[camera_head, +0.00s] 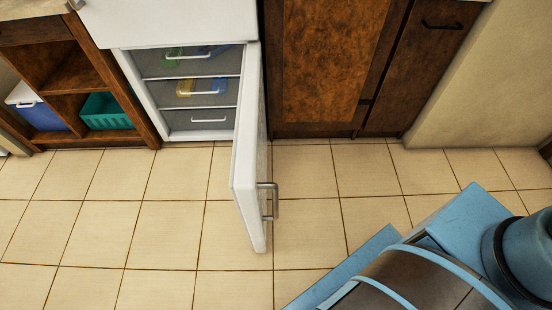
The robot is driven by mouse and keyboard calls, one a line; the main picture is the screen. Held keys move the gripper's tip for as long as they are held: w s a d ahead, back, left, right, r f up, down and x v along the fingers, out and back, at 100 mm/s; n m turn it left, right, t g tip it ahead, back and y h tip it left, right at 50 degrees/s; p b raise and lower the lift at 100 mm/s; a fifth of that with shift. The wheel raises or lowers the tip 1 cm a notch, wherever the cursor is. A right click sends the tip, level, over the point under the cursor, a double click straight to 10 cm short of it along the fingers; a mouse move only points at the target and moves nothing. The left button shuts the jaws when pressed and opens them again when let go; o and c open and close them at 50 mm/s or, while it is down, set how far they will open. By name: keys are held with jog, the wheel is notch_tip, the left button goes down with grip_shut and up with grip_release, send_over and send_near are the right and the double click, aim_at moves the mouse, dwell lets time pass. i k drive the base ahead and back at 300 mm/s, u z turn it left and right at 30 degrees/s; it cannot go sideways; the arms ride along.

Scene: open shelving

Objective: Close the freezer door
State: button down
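The white freezer door (247,150) stands wide open in the head view. It swings out toward me from the right side of the freezer (145,95) and shows nearly edge-on. A grey bar handle (269,201) is on its right-hand, outer face near the free end. Inside the freezer are drawers with pale handles, and green, blue and yellow things show through the upper ones. My gripper is not in view. Only part of my blue and grey body shows at the bottom right, apart from the door.
Open wooden shelving at the left holds a blue box (35,107) and a green basket (104,112). Brown wooden cabinets (330,65) stand right of the freezer, then a beige wall (490,90). The tiled floor (130,230) around the door is clear.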

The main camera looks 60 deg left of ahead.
aim_at(248, 185)
jog(key=i, duration=1.2)
jog(key=u, duration=3.85)
